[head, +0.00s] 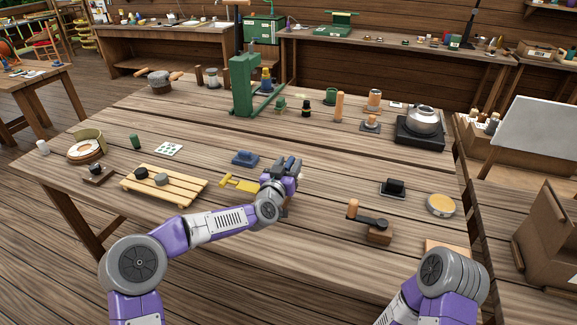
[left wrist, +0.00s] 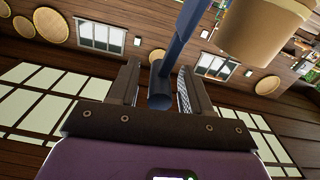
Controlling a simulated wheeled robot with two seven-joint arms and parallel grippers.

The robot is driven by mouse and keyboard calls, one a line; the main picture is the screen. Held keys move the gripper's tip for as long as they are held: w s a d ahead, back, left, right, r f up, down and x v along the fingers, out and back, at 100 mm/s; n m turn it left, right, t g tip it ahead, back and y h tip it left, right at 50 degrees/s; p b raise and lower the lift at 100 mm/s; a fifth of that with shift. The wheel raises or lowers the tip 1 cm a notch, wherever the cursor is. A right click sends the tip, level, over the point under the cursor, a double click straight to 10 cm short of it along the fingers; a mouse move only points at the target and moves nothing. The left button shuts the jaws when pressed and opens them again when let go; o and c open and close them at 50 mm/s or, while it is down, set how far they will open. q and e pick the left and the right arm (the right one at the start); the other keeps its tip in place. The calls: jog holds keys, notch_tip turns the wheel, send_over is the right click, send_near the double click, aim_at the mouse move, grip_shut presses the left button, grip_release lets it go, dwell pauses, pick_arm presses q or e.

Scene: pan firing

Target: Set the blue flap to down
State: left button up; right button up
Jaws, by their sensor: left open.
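A small blue piece (head: 245,158) on a low blue base, which looks like the blue flap, sits on the middle of the table. Whether it stands up or lies down is too small to tell. My left gripper (head: 286,164) is just to its right in the picture, a little apart from it. In the left wrist view my left gripper (left wrist: 160,85) has its fingers spread, and a dark blue bar with a round end (left wrist: 160,98) appears between them. Whether the fingers touch this bar cannot be told. My right arm enters at the lower right; its gripper is not in view.
A wooden rack (head: 163,186) stands to the left, a black flap-like piece (head: 393,188) and a crank block (head: 370,224) to the right. A green press (head: 244,85) stands behind.

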pick_arm(q)
jog(key=shift+c, duration=0.5)
grip_shut()
